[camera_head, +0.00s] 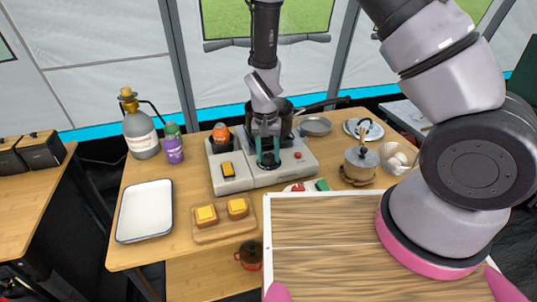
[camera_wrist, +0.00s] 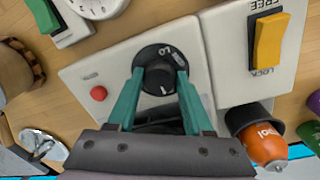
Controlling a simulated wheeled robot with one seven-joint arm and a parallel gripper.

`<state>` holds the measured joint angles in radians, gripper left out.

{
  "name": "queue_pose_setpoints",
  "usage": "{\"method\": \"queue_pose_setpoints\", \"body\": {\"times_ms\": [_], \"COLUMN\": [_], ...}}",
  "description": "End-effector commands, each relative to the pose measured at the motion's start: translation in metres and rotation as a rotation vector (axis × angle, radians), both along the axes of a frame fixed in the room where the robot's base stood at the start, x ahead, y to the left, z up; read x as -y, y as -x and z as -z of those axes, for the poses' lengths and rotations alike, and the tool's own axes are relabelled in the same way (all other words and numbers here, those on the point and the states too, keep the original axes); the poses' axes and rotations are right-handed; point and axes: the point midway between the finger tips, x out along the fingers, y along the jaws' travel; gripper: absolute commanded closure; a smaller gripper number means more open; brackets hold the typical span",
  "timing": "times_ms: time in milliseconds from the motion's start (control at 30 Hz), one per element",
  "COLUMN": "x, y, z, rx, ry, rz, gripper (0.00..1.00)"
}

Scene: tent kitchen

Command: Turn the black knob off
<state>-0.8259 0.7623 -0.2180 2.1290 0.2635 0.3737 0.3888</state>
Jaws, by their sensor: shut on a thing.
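The black knob (camera_wrist: 160,57) is a round dial with white markings on the pale front panel of the stove (camera_head: 292,163). In the wrist view my gripper (camera_wrist: 159,75) has its two teal fingers on either side of the knob's raised grip, shut on it. In the head view my gripper (camera_head: 268,160) reaches down to the stove's front, and its fingers hide part of the black knob (camera_head: 268,158). The knob's exact setting is hard to read.
A red button (camera_wrist: 98,93) sits beside the knob. A yellow switch (camera_wrist: 271,40) is on the neighbouring panel, near an orange can (camera_wrist: 262,143). A dark pot (camera_head: 285,110) stands behind my gripper.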

Motion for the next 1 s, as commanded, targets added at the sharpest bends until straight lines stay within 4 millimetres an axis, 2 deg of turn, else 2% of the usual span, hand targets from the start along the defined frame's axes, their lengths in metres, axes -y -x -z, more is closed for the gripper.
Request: {"method": "queue_pose_setpoints", "body": {"times_ms": [300,867,900,967,1000], "x": [-0.0001,-0.0001,-0.0001,-0.0001,-0.0001], "y": [-0.0004,-0.0005,-0.0005,-0.0005,-0.0004], "z": [-0.0002,-0.0001,-0.0001,-0.0001,-0.0001], "rx": [0.000,0.000,-0.001,0.000,0.000], "ry": [0.000,0.000,0.000,0.000,0.000], "rz": [0.133,0.164,0.164,0.164,0.163], "gripper": [1.00,1.00,0.41,0.19,0.19]}}
